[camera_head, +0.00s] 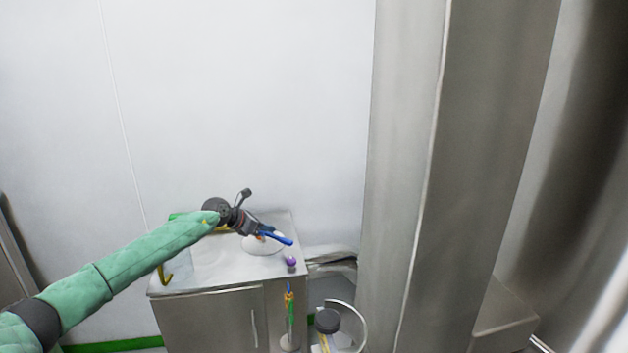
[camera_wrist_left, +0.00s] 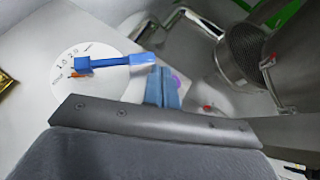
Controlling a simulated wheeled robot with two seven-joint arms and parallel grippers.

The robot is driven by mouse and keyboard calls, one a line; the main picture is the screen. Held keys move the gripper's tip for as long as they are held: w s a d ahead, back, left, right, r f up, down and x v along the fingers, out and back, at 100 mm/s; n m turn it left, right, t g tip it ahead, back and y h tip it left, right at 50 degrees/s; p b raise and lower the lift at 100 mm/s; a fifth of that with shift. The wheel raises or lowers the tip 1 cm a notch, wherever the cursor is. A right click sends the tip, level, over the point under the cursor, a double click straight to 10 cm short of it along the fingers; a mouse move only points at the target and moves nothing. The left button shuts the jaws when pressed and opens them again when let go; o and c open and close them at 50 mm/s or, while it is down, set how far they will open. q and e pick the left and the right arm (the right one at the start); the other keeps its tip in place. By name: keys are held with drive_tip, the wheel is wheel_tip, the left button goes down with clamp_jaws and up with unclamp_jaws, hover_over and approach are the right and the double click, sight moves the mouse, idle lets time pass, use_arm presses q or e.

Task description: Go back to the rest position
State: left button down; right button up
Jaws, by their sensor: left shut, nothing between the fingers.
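My left arm in its green sleeve reaches in from the left in the head view. Its dark left gripper (camera_head: 258,231) is over the top of a steel cabinet (camera_head: 220,273). In the left wrist view the two pale blue fingers of the left gripper (camera_wrist_left: 163,88) are together with nothing between them. A bright blue bar (camera_wrist_left: 115,62) lies over a white marked disc (camera_wrist_left: 75,85), just left of the fingertips. I cannot tell if the fingers touch it. My right gripper is not in view.
A purple knob (camera_head: 291,262) is at the cabinet's right front edge. A dark round-topped item (camera_head: 327,321) stands right of the cabinet, by a curved metal rail (camera_head: 357,318). A tall steel column (camera_head: 460,150) fills the right. The white wall behind is bare.

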use_arm(q)
drive_tip(key=w+d+r+n+t+h, duration=0.1)
drive_tip(key=w+r+n+t, duration=0.1)
drive_tip(key=r+n+t, duration=0.5)
drive_tip(key=w+d+r+n+t+h, duration=0.1)
drive_tip(key=r+n+t+h, duration=0.15)
drive_tip(key=r, duration=0.95)
drive_tip(key=s+a+r+n+t+y, duration=0.1)
drive_tip(key=s+r+n+t+y, duration=0.15)
drive_tip(key=r+n+y, duration=0.45)
drive_tip(key=s+r+n+t+y, duration=0.2)
drive_tip(key=r+n+t+y, duration=0.3)
drive_tip(key=n, duration=0.5)
drive_tip(key=s+d+f+n+g+y, duration=0.15)
drive_tip(key=s+f+n+g, duration=0.55)
drive_tip(key=s+f, duration=0.75)
drive_tip(key=s+d+f+n+g, duration=0.2)
drive_tip(key=s+f+n+g, duration=0.5)
drive_tip(key=s+f, duration=0.7)
drive_tip(key=s+f+n+g+h, duration=0.1)
drive_tip(key=s+f+g, duration=0.3)
drive_tip(key=s+f, duration=1.3)
drive_tip(key=s+d+f+n+g+h, duration=0.1)
drive_tip(key=s+f+g, duration=0.3)
drive_tip(key=s+f, duration=1.3)
drive_tip(key=s+n, duration=0.1)
drive_tip(key=s, duration=0.3)
drive_tip(key=shift+h, duration=0.3)
